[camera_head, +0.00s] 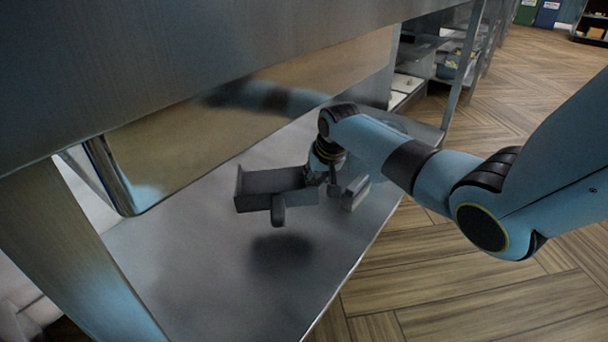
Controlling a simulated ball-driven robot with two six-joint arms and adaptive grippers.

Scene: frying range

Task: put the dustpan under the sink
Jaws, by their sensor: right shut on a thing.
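The dustpan (272,183) is a dark grey box-like piece with a short stub (278,210) hanging below it. My right gripper (326,181) is shut on the dustpan at its right end and holds it above the lower metal shelf (190,270) under the sink. A dark shadow lies on the shelf below it, so the dustpan looks raised off the surface. My right arm reaches in from the right. The sink (200,135) is the metal basin above the shelf. My left gripper is out of view.
A metal leg (75,250) stands at the left, and another upright (462,65) at the back right. A curved metal pipe or edge (108,175) hangs at the left. Shelves with items (430,60) stand behind. The front of the lower shelf is bare. Wooden floor (450,270) lies to the right.

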